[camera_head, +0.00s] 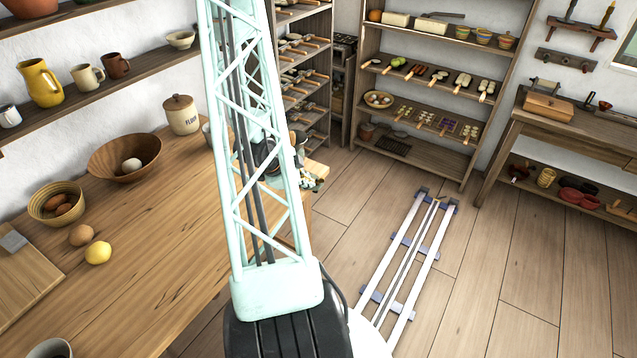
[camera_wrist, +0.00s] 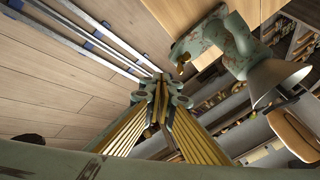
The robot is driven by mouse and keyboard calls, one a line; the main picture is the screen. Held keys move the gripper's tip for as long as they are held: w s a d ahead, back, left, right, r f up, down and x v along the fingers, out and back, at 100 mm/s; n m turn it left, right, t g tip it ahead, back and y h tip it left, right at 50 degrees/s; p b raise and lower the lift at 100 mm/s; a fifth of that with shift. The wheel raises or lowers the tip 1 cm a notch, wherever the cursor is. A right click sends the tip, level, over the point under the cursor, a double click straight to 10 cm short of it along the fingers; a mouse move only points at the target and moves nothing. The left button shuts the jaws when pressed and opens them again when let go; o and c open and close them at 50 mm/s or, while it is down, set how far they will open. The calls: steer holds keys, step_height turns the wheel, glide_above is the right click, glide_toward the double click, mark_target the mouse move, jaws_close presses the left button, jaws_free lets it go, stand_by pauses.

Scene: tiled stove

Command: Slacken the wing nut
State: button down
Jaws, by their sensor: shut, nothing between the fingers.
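My gripper (camera_wrist: 161,88) points away from the wrist camera, its two green fingers brought together with nothing visible between them. In the wrist view, a worn green cast-metal device (camera_wrist: 222,42) with a grey cone-shaped funnel (camera_wrist: 278,78) is to the right of and above the fingertips, apart from them in the picture. A small brass-coloured piece (camera_wrist: 181,68) shows at its left end; it may be the wing nut, but it is too small to tell. In the head view my arm's lattice link covers much of the table's far end, and the wing nut cannot be made out.
A wooden table (camera_head: 150,270) fills the left, with a wooden bowl (camera_head: 125,158), a lemon (camera_head: 98,252) and a flour jar (camera_head: 182,114). Stocked shelves (camera_head: 440,85) stand at the back. My rail runs over the floor, with open floor to its right.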

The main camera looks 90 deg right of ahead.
mark_target(319, 182)
steer(key=shift+f, duration=0.1)
stand_by(0.3)
steer(key=shift+s+d+f+p, duration=0.1)
steer(key=shift+s+d+f, duration=0.45)
steer(key=shift+d+f, duration=0.85)
steer(key=shift+s+d+f+p, duration=0.1)
steer(key=shift+s+d+f, duration=0.4)
steer(key=shift+d+f, duration=0.9)
steer(key=shift+s+d+f+p, duration=0.1)
steer(key=shift+s+d+f, duration=0.45)
steer(key=shift+d+f, duration=0.85)
steer(key=shift+d+r, duration=0.25)
steer(key=shift+r, duration=0.05)
steer(key=shift+s+b, duration=0.15)
steer(key=shift+b, duration=0.15)
steer(key=shift+n, duration=0.3)
